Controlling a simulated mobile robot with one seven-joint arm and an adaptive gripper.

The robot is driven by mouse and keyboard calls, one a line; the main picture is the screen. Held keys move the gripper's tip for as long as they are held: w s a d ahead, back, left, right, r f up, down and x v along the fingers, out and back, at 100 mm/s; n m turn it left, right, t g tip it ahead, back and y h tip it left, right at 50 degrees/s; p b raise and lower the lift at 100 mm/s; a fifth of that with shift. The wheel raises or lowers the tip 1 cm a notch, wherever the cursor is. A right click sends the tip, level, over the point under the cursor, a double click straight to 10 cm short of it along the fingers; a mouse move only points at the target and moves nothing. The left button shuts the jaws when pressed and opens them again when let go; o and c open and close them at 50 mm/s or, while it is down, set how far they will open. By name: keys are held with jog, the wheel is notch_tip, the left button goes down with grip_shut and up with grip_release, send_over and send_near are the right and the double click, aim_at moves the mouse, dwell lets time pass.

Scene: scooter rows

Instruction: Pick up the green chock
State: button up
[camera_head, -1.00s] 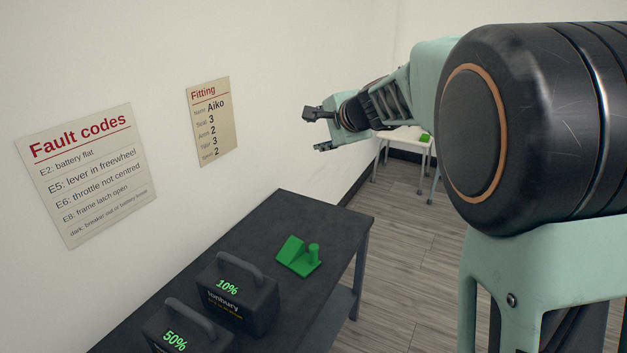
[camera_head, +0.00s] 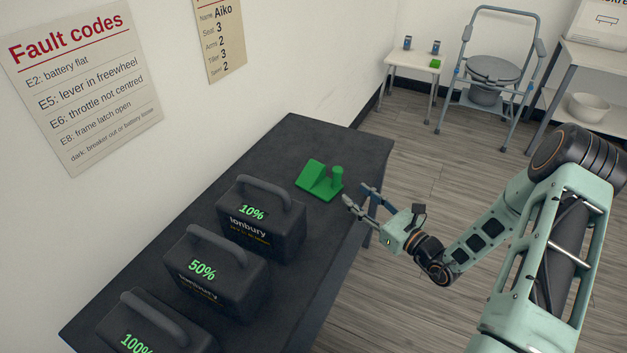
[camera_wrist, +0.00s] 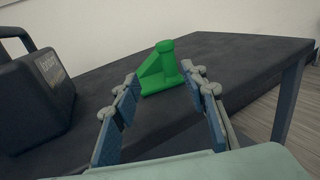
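The green chock (camera_head: 316,180) lies on the dark table (camera_head: 350,140) towards its far end. It has a sloped wedge and an upright round post with a knob on a flat base. In the wrist view the chock (camera_wrist: 160,72) stands ahead, between the fingers and beyond their tips. My gripper (camera_head: 357,194) is open and empty, just right of the chock at the table's right edge, its fingers pointing towards it. The gripper also fills the lower wrist view (camera_wrist: 165,90). The fingers appear apart from the chock.
Black battery packs marked 10% (camera_head: 262,222), 50% (camera_head: 212,275) and 100% (camera_head: 150,325) stand in a row on the table, nearer than the chock. A small white table (camera_head: 415,64), a commode chair (camera_head: 490,70) and a shelf stand beyond. The tabletop around the chock is clear.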

aim_at(341, 176)
jog(key=shift+t, duration=0.3)
jog(key=b+x, duration=0.1)
jog(key=x, duration=0.4)
jog(key=shift+w+d, duration=0.1)
jog(key=shift+d, duration=0.05)
jog(key=x, duration=0.2)
jog(key=b+x, duration=0.1)
jog(key=x, duration=0.2)
jog(key=shift+w+d+r, duration=0.1)
jog(key=shift+w+r, duration=0.05)
jog(key=shift+w, duration=0.4)
grip_shut()
